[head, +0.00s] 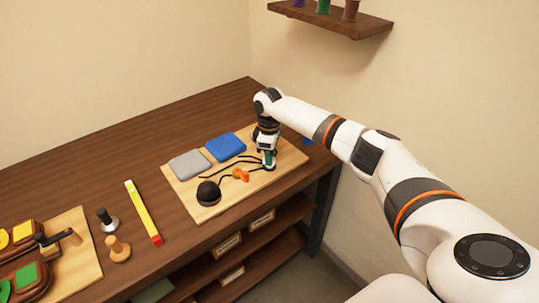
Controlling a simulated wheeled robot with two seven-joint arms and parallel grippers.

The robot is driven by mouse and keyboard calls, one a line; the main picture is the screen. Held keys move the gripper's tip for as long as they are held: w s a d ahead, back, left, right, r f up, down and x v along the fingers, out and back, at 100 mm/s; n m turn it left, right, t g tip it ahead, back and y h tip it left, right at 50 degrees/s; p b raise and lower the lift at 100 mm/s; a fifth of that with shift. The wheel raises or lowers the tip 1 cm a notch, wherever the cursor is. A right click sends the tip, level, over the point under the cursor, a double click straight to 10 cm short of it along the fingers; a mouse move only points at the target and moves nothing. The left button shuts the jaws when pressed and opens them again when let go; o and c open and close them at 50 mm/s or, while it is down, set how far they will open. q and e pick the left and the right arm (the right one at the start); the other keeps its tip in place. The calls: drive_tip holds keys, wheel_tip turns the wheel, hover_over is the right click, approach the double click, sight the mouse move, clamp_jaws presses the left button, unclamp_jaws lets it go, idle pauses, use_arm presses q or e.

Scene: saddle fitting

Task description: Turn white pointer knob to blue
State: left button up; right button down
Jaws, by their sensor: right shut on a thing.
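My right gripper (268,165) points down at the right part of a light wooden board (228,197). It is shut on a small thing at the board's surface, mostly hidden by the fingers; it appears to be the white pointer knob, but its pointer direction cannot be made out. A blue pad (225,147) lies on the board to the left of the gripper. A small blue patch (308,141) shows beyond the board's right edge. I cannot tell which blue is the knob's mark. My left gripper is not in view.
A grey pad (189,164), a black ball-like knob (208,193), an orange piece (241,175) and dark curved lines share the board. A yellow level (142,212), two stampers (112,236) and a board with leather pieces (80,265) lie left. Bare bench top lies behind.

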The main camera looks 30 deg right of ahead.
drive_tip(key=m+p, duration=0.1)
drive_tip(key=p, duration=0.1)
drive_tip(key=m+p, duration=0.3)
drive_tip(key=p, duration=0.1)
drive_tip(key=shift+a+r+m, duration=0.1)
drive_tip(key=shift+r+m, duration=0.2)
drive_tip(key=shift+m, duration=0.1)
drive_tip(key=m+p, duration=0.2)
drive_tip(key=m, duration=0.1)
drive_tip(key=shift+f+m+p, duration=0.1)
drive_tip(key=shift+m+p, duration=0.2)
drive_tip(key=shift+p, duration=0.05)
drive_tip(key=m+p, duration=0.2)
drive_tip(key=m, duration=0.1)
drive_tip(key=shift+m, duration=0.3)
drive_tip(key=shift+w+f+m+p, duration=0.1)
drive_tip(key=shift+m+p, duration=0.7)
drive_tip(key=shift+m, duration=1.2)
drive_tip(key=c, duration=1.4)
unclamp_jaws()
drive_tip(key=shift+o, duration=0.2)
wheel_tip(320, 180, up, 12)
drive_tip(key=b, duration=0.1)
